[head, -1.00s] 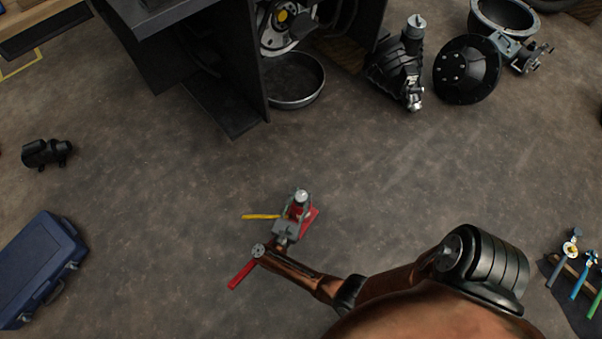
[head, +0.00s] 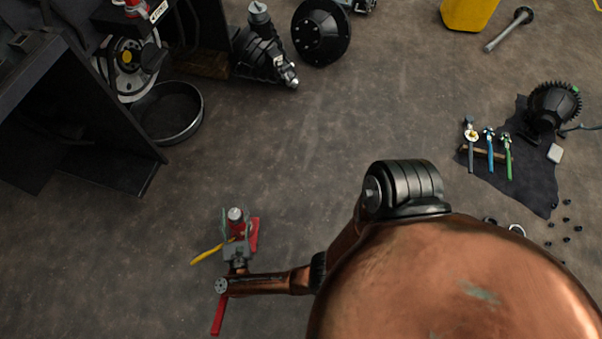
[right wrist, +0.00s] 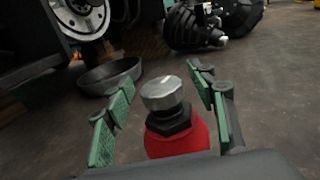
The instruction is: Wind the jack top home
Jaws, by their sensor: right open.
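A red bottle jack stands on the floor. Its silver round top (head: 235,214) shows in the head view, lower left of centre. In the right wrist view the silver top (right wrist: 162,93) sits on a dark hex collar above the red body (right wrist: 178,140). My right gripper (head: 238,228) is at the jack, with its arm reaching in from the right. In the right wrist view its green-padded fingers (right wrist: 160,98) are open, one on each side of the top, with gaps on both sides. The jack's lower part is hidden by the gripper. My left gripper is not in view.
A yellow handle (head: 206,254) and a red bar (head: 218,315) lie beside the jack. A round dark pan (head: 168,112) and the forklift frame (head: 110,150) stand at upper left. A dark mat (head: 535,185) with tools lies at right. The floor between is clear.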

